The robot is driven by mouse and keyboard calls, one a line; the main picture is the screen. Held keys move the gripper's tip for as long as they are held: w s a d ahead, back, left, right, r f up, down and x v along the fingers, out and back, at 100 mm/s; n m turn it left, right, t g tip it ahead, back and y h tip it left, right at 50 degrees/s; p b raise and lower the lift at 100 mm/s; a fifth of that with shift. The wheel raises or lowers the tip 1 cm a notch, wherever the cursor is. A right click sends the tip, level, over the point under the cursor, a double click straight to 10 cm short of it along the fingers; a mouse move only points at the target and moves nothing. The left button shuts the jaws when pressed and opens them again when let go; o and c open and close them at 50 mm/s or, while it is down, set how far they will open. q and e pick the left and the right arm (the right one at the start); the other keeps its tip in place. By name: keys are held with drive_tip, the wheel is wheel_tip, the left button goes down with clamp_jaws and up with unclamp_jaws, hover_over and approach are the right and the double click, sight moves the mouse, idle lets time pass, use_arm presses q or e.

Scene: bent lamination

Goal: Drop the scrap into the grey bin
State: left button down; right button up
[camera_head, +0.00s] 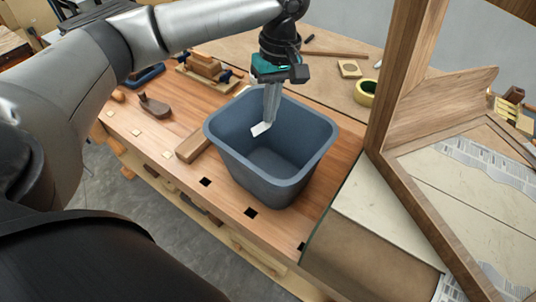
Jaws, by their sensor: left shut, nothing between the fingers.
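The grey bin (272,187) stands upright on the wooden workbench, open at the top, its inside floor bare where I can see it. My left gripper (267,121) points down over the bin's opening, its fingers shut with nothing between them. A small pale flat piece (261,129), which looks like the scrap, shows right at the fingertips against the bin's inner wall. I cannot tell whether it touches the fingers or is apart from them. My right gripper is not in view.
A wooden block (192,146) lies left of the bin, and a hand plane (154,106) farther left. A roll of yellow-green tape (366,92) sits behind right. A tall wooden frame (402,75) rises at the right. The bench front has square holes.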

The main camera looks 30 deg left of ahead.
use_arm(q)
drive_tip(key=c, duration=1.5)
unclamp_jaws()
drive_tip(key=shift+c, duration=0.2)
drive_tip(key=o, duration=0.5)
drive_tip(key=r+p, duration=0.1)
drive_tip(key=r, duration=0.4)
drive_tip(key=w+r+p, duration=0.1)
drive_tip(key=r, duration=0.4)
drive_tip(key=d+r+p, duration=0.1)
drive_tip(key=r, duration=0.4)
drive_tip(key=shift+w+p, duration=0.2)
drive_tip(key=shift+p, duration=0.15)
drive_tip(key=shift+s, duration=0.1)
